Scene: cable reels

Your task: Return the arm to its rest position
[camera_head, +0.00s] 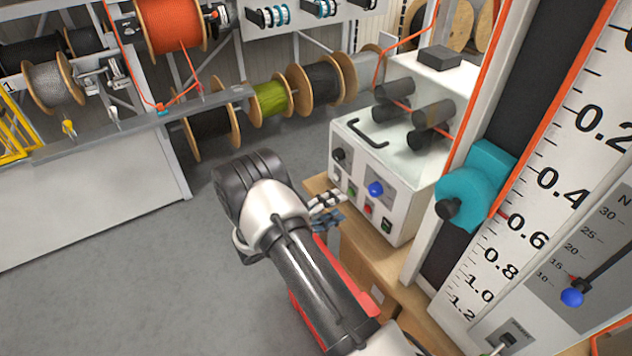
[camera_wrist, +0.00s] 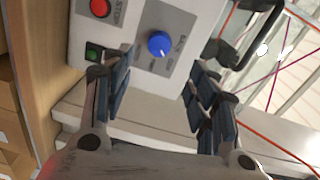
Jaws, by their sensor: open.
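My gripper (camera_head: 328,208) is at the end of my arm in the head view, close to the lower left front of a white control box. In the wrist view my gripper (camera_wrist: 158,90) is open, its two dark padded fingers apart with nothing between them. The white control box (camera_head: 410,190) has a blue knob (camera_head: 376,189) and small buttons on its front. In the wrist view the blue knob (camera_wrist: 159,43) lies beyond the gap between the fingers, with a red stop button (camera_wrist: 100,8) to the left. I cannot tell whether a finger touches the box.
A wooden bench (camera_head: 318,185) supports the box. A tall measuring scale (camera_head: 500,250) with a teal clamp (camera_head: 470,190) stands at right. Cable reels (camera_head: 270,98) sit at the back, and a grey-topped counter (camera_head: 80,200) is at left. The grey floor (camera_head: 150,290) between is clear.

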